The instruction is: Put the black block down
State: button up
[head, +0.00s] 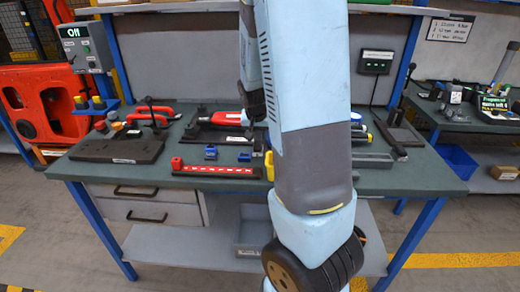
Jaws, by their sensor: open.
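My gripper (256,106) is the dark end of my far arm link, over the back middle of the workbench (410,178). It is partly hidden behind my large light-blue arm link, and its fingertips do not show clearly. I see nothing held in it. I cannot single out the black block with certainty; several dark items lie on the bench top, and part of the bench is hidden behind my arm.
A dark flat board (118,148) lies at the bench's left. A red strip (215,171) lies along the front edge, with small blue pieces (210,153) behind it. A grey tray (372,160) is right of my arm. A switch box (86,47) stands back left.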

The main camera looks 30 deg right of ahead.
aim_at(258, 144)
jog(key=shift+w+x, duration=0.15)
jog(key=shift+x, duration=1.6)
jog(key=shift+w+x, duration=0.1)
jog(key=shift+x, duration=1.7)
jog(key=shift+r, duration=0.15)
jog(key=shift+c, duration=0.2)
grip_shut()
